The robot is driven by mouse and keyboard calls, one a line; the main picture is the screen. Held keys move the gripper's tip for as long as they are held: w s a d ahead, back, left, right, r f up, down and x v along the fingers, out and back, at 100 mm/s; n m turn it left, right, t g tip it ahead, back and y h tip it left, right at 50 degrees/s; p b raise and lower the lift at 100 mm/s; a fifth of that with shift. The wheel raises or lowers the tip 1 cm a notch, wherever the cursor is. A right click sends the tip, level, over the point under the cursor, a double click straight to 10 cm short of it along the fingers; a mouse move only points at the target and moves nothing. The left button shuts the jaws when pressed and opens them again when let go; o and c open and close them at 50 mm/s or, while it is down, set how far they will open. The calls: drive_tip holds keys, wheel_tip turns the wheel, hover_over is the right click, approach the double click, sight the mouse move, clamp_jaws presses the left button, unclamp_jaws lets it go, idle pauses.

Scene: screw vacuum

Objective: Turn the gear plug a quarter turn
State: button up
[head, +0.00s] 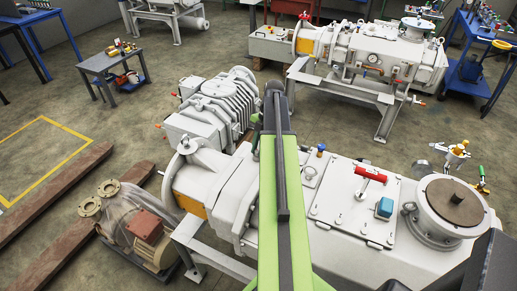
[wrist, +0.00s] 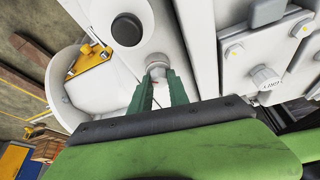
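In the wrist view, a small pale plug (wrist: 158,62) sits on the white housing just beyond my gripper; I take it for the gear plug. My gripper's two green fingers (wrist: 160,86) point at it, with a narrow gap between them. The fingertips reach the plug's near end, one on each side. I cannot tell whether they touch or clamp it. In the head view, my green arm hides the gripper and the plug.
A dark round port (wrist: 127,28) is left of the plug, and a plate with a pale knob (wrist: 264,77) is at the right. In the head view, the white pump (head: 335,240) carries a red handle (head: 370,174). Wooden beams (head: 50,190) lie at the left.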

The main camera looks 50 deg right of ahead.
drive_tip(key=o, duration=0.5)
drive_tip(key=shift+s+a, duration=0.1)
drive_tip(key=shift+s, duration=0.25)
drive_tip(key=shift+c, duration=0.2)
drive_tip(key=shift+w, duration=0.1)
drive_tip(key=shift+w, duration=0.1)
drive_tip(key=shift+w+d+r+p, duration=0.1)
drive_tip(key=shift+d+r+p, duration=0.15)
drive_tip(key=shift+r+p, duration=0.3)
drive_tip(key=p+v, duration=1.5)
drive_tip(key=v, duration=0.1)
